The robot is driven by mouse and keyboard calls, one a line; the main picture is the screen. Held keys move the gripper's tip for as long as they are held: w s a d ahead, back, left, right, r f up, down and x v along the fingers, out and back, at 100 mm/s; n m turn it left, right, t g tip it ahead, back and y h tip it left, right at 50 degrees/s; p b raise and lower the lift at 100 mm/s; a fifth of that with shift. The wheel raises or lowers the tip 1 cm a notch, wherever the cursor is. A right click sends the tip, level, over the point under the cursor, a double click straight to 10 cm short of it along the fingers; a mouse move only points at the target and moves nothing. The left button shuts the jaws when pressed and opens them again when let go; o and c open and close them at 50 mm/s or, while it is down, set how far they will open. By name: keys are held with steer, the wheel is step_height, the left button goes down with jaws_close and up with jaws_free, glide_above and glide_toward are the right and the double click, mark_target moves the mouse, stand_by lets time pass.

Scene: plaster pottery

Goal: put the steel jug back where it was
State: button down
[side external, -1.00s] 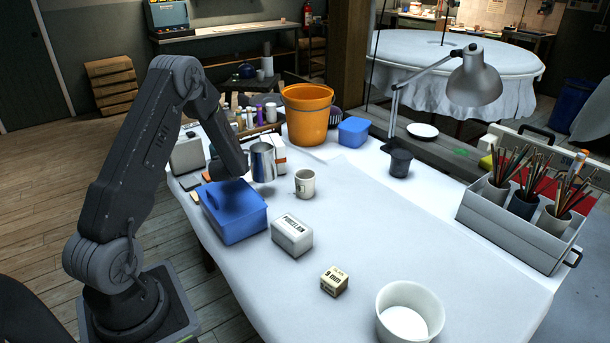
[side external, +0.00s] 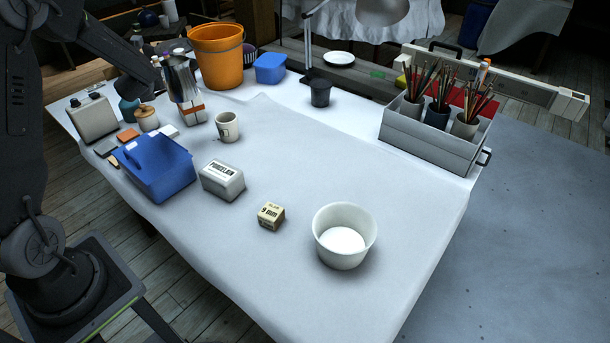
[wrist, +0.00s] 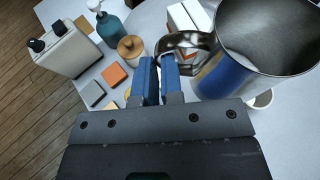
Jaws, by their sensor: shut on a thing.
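The steel jug (side external: 181,80) hangs in my gripper (side external: 160,88) above the back left part of the table. In the wrist view the two blue fingers (wrist: 156,80) are closed on the handle of the steel jug (wrist: 270,45), whose open mouth faces up at the right. In the side view the jug overlaps the white box with an orange band (side external: 194,114), and I cannot tell the exact gap beneath it. The fingertips are partly hidden in the side view.
A white mug (side external: 227,127) and a blue box (side external: 160,178) stand in front of the jug. An orange bucket (side external: 217,60) is behind it. A lidded jar (side external: 147,120), a teal bottle (side external: 128,109) and a pale canister (side external: 95,118) stand to its left. The table's middle is clear.

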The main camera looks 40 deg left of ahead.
steer(key=w+d+r+n+g, duration=0.1)
steer(key=w+d, duration=0.5)
steer(key=d, duration=0.6)
steer(key=s+d+f+n+g+y, duration=0.1)
steer(key=s+d+n+g+y, duration=0.15)
steer(key=d, duration=1.55)
steer(key=shift+h, duration=0.25)
steer(key=shift+w+d+f, duration=1)
steer(key=shift+d+f, duration=0.65)
steer(key=shift+f, duration=1.1)
steer(key=shift+w+d+f, duration=1)
steer(key=shift+d+f, duration=0.7)
steer(key=shift+f, duration=1)
steer(key=shift+w+d+f, duration=1)
steer(key=shift+d+f, duration=0.65)
steer(key=shift+f, duration=1.1)
steer(key=shift+f, duration=0.2)
steer(key=c, duration=1.7)
jaws_free()
steer(key=o, duration=0.4)
steer(key=shift+o, duration=0.2)
